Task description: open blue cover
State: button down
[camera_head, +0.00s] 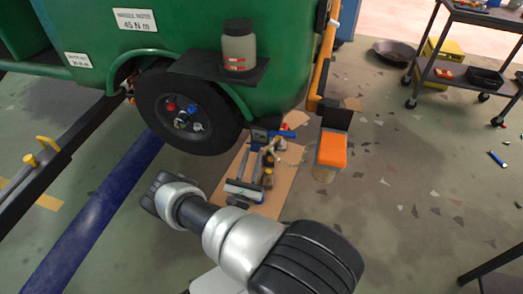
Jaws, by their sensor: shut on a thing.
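A small blue piece (287,133), which may be the blue cover, shows below the green body, right of the wheel. It sticks out to the right of a dark blue block (259,135) at the far end of the grey jack-like frame (243,189). The piece is too small to tell whether it is open or closed. My silver and black arm crosses the lower middle of the picture, ending at a dark ribbed part left of the jack. I cannot make out gripper fingers or anything held.
The green rickshaw body (285,80) and its black wheel (186,107) stand over the work spot. An orange-topped stand (332,150) is to the right. Brown cardboard (281,183) lies underneath. A black cart (455,80) stands at upper right. Open floor lies right of the stand.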

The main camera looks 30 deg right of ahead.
jog(key=shift+f+t+h, duration=0.6)
jog(key=shift+f+h, duration=0.3)
jog(key=shift+h, duration=0.1)
jog(key=c, duration=1.4)
grip_release()
notch_tip(320, 180, up, 10)
jog(key=p, duration=0.4)
